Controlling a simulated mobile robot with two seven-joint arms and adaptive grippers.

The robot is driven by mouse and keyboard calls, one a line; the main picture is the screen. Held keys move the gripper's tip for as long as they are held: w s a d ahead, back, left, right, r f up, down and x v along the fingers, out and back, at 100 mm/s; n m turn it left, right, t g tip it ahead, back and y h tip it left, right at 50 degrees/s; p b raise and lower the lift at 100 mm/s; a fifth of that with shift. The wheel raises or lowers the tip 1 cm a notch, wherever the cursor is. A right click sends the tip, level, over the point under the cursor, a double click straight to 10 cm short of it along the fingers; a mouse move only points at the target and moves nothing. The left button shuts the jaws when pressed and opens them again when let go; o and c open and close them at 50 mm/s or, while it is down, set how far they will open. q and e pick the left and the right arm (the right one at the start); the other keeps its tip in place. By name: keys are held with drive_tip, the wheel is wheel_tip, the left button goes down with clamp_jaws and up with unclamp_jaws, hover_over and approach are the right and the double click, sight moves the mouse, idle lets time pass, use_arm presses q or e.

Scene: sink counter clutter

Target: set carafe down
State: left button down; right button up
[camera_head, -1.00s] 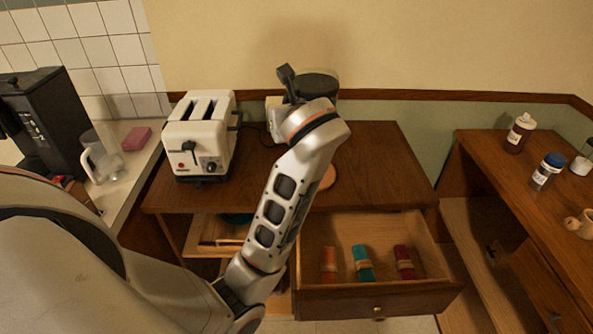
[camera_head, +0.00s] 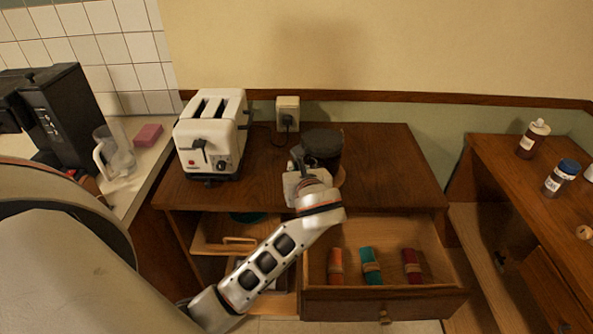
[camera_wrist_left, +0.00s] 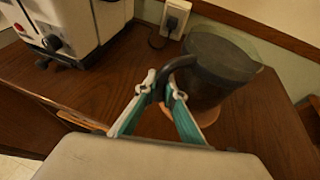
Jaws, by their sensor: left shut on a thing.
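The carafe (camera_head: 324,146) is dark with a black lid and stands low over the wooden cabinet top (camera_head: 390,165), to the right of the toaster. In the left wrist view the carafe (camera_wrist_left: 218,68) looks upright, over a round orange-brown disc (camera_wrist_left: 208,115). I cannot tell whether its base touches the disc. My left gripper (camera_wrist_left: 165,90) is shut on the carafe's black handle (camera_wrist_left: 174,68). In the head view my left gripper (camera_head: 300,172) is partly hidden by its own wrist. My right gripper is not in view.
A white toaster (camera_head: 212,135) stands left of the carafe, with a wall outlet (camera_head: 288,112) behind. An open drawer (camera_head: 385,303) below holds several rolled cloths. A coffee machine (camera_head: 62,112) and clear jug (camera_head: 115,155) stand at left. The cabinet top right of the carafe is clear.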

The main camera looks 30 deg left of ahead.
use_arm(q)
drive_tip(key=shift+f, duration=0.45)
drive_tip(key=shift+f, duration=0.1)
drive_tip(key=c, duration=2.1)
unclamp_jaws()
drive_tip(key=shift+c, duration=0.2)
drive_tip(key=v, duration=1.2)
